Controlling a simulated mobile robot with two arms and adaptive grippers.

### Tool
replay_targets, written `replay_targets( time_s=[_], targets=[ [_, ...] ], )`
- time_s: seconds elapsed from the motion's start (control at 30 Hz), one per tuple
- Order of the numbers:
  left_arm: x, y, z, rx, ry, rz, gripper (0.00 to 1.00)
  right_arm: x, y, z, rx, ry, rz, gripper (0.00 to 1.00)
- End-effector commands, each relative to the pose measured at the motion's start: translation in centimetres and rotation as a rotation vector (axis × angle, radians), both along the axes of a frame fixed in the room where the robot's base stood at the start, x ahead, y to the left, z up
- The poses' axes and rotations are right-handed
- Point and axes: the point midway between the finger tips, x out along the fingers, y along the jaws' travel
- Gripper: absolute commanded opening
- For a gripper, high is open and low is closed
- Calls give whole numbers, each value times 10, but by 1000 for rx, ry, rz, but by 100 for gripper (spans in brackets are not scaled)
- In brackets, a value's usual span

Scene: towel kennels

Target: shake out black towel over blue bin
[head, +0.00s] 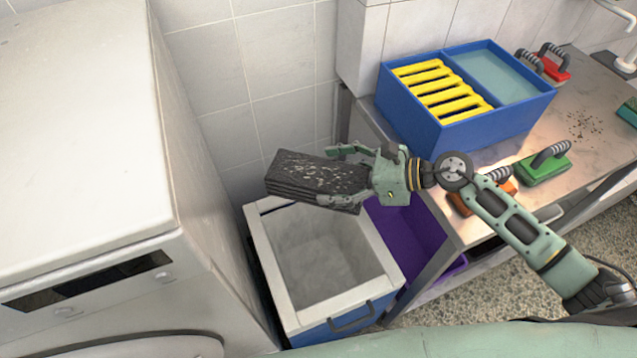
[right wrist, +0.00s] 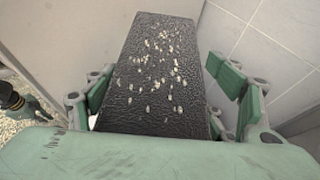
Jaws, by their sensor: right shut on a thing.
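The black towel (head: 303,174) is a folded, flat slab with many pale specks on its top. My right gripper (head: 331,176) is shut on its right end, with one finger on each side. The towel is level above the back part of the blue bin (head: 366,318), clear of its rim. The bin has a broad white rim and a pale grey inside. In the right wrist view the towel (right wrist: 155,70) stretches away between the fingers. My left gripper (right wrist: 42,112) seems to show small at that view's left edge; its jaws are unclear.
A white machine (head: 80,130) stands close on the left. A counter (head: 480,215) on the right bears a blue box (head: 410,125) with yellow slats, and brushes with green (head: 545,168), orange and red bases. A purple bin (head: 398,228) sits under the counter. A tiled wall is behind.

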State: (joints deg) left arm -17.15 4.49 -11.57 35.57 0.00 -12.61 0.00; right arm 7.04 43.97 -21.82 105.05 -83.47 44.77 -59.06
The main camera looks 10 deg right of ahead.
Motion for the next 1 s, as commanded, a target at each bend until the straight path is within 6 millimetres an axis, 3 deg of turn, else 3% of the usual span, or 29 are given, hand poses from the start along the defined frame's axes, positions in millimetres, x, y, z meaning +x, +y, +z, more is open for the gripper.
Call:
replay_targets(
  time_s=[0.03,0.07,0.1,0.17,0.2,0.27,0.3,0.33,0.4,0.43,1.0],
  targets=[
    [0,0,1,0,0,0,0,5,-2,36,-6,-33,3,44],
    [0,0,1,0,0,0,0,4,-2,31,-4,-21,0,44],
    [0,0,0,0,0,0,0,2,0,1,5,0,-4,44],
    [0,0,1,0,1,1,0,3,0,-23,6,-4,-6,44],
    [-1,0,2,0,1,1,0,5,-2,-13,-1,-21,-3,44],
    [-1,1,2,0,2,1,0,6,-3,28,-7,-39,3,44],
    [-1,1,1,1,2,1,0,5,-2,36,-6,-30,1,44],
    [-1,1,0,1,2,1,0,3,-1,25,-2,-15,-1,44],
    [-1,1,1,1,2,2,0,2,0,-20,6,-1,-6,44],
    [-1,1,1,1,2,2,0,3,-1,-24,4,-8,-5,44],
    [-1,2,1,2,2,2,0,4,-2,-19,-1,-19,-3,44]
  ],
)
